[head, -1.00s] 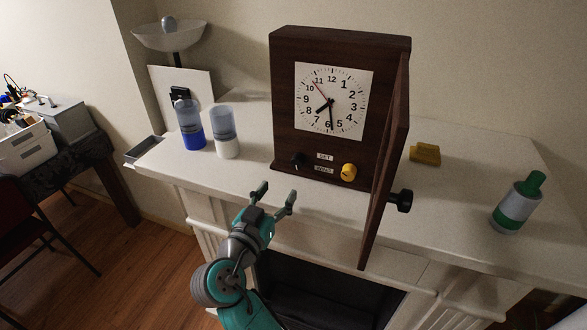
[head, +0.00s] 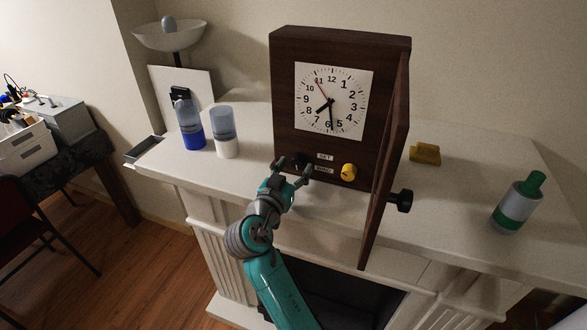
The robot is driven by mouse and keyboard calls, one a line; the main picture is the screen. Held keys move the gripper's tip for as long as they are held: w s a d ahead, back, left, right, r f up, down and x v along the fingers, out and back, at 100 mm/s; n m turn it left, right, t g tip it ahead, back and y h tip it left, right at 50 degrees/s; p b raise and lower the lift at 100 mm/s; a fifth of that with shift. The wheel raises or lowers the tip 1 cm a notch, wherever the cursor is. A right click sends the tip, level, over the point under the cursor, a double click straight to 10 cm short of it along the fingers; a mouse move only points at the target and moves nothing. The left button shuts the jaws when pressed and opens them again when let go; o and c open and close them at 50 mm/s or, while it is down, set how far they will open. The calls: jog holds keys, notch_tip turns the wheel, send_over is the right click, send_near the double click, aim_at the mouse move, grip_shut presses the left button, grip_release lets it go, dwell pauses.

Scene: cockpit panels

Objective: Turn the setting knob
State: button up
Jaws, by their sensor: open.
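A dark wooden clock (head: 285,100) stands on the white mantel with its front door (head: 390,150) swung open. A black knob (head: 299,160) sits low on the left of its front, and a yellow knob (head: 348,172) sits to the right. Labels reading SET (head: 325,156) and WIND (head: 324,169) are between them; which knob each names is not clear. My gripper (head: 292,169) is open at the clock's lower left, with its fingers on either side of the black knob. The fingers partly hide that knob, and I cannot tell whether they touch it.
Two bottles, blue (head: 190,126) and white (head: 225,133), stand left of the clock. A yellow block (head: 425,153) and a green-and-grey bottle (head: 517,204) are to the right. The open door, with its black knob (head: 401,200), juts over the mantel's front edge (head: 440,270).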

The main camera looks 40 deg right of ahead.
grip_shut()
jog(key=shift+m, duration=1)
grip_release()
jog(key=v, duration=1.2)
